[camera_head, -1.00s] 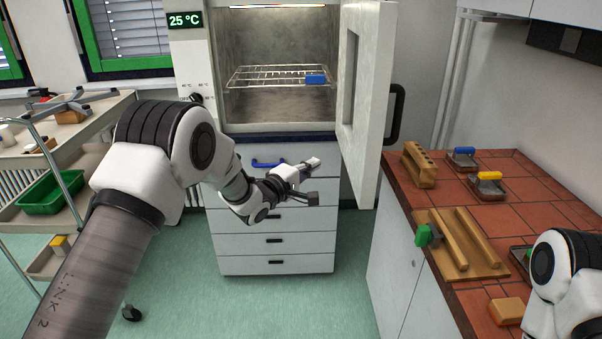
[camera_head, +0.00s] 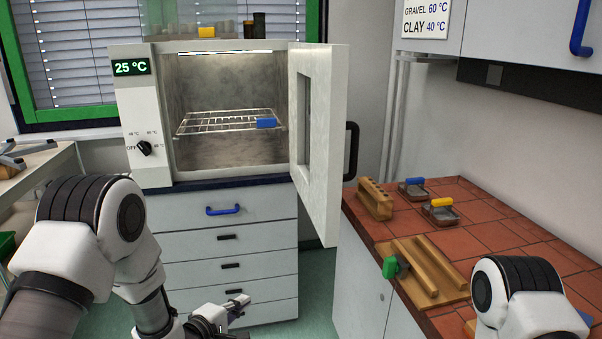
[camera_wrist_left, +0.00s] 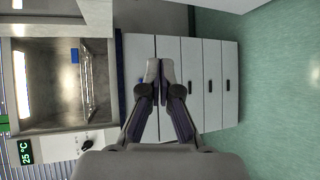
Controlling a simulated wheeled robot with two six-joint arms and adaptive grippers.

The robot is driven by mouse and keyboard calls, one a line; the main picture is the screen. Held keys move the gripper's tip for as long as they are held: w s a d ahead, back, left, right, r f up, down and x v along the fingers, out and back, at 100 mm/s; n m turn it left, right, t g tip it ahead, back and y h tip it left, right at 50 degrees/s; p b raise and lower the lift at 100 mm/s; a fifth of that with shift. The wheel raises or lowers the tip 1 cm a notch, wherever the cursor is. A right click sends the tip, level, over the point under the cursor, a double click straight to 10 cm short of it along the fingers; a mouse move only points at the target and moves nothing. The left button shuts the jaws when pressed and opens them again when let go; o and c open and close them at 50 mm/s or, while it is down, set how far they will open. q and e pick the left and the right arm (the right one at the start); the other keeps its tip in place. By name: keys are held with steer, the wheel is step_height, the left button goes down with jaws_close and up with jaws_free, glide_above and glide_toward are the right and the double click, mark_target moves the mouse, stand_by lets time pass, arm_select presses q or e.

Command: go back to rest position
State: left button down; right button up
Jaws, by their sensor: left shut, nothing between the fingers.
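My left gripper (camera_head: 238,304) is low in front of the drawer cabinet, at the bottom of the head view. It is shut and empty, and its closed fingertips (camera_wrist_left: 160,72) show in the left wrist view. It looks clear of the drawer fronts. My right arm (camera_head: 525,300) shows only as a link at the lower right; its gripper is out of view. The oven (camera_head: 140,100) stands open with its door (camera_head: 320,130) swung to the right. A blue block (camera_head: 266,123) sits on the wire rack (camera_head: 225,122) inside.
A tiled bench (camera_head: 490,237) on the right holds a wooden block with holes (camera_head: 375,199), trays with blue and yellow pieces, and a wooden fixture (camera_head: 425,275) with a green knob (camera_head: 391,267). The open door projects toward the bench. Green floor lies before the drawers (camera_head: 230,238).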

arm_select(q)
steer(key=s+a+f+m+g+y, duration=0.25)
steer(key=s+f+g, duration=0.35)
steer(key=s+f, duration=1.15)
steer(key=s+a+f+m+g+y, duration=0.1)
steer(key=s+a+f+m+g, duration=0.1)
steer(key=s+m, duration=0.4)
steer(key=s+a+f+m+g+y, duration=0.2)
steer(key=s+m+g, duration=0.3)
steer(key=s, duration=0.8)
steer(key=shift+s+a+m+g, duration=0.2)
steer(key=shift+a+m+g, duration=0.1)
steer(key=shift+a+m, duration=0.25)
steer(key=shift+f+y, duration=0.1)
steer(key=shift+y, duration=0.15)
